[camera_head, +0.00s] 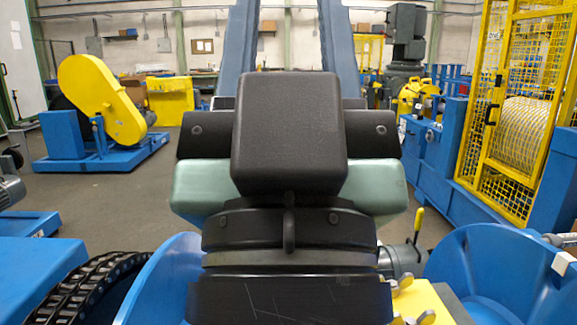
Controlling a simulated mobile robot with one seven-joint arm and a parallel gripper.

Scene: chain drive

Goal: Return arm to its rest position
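My arm (290,255) fills the middle of the head view, close to the camera. It shows as stacked black segments with pale green parts on both sides and a black block on top. The gripper's fingers are not visible, so I cannot see whether they hold anything. The arm hides much of what lies behind it.
Blue curved machine parts (497,272) stand close on the right, with a black chain (80,290) at lower left. A yellow guarded machine (103,100) stands back left, and a yellow mesh cage (518,110) stands right. Grey floor (125,190) is clear at mid-left.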

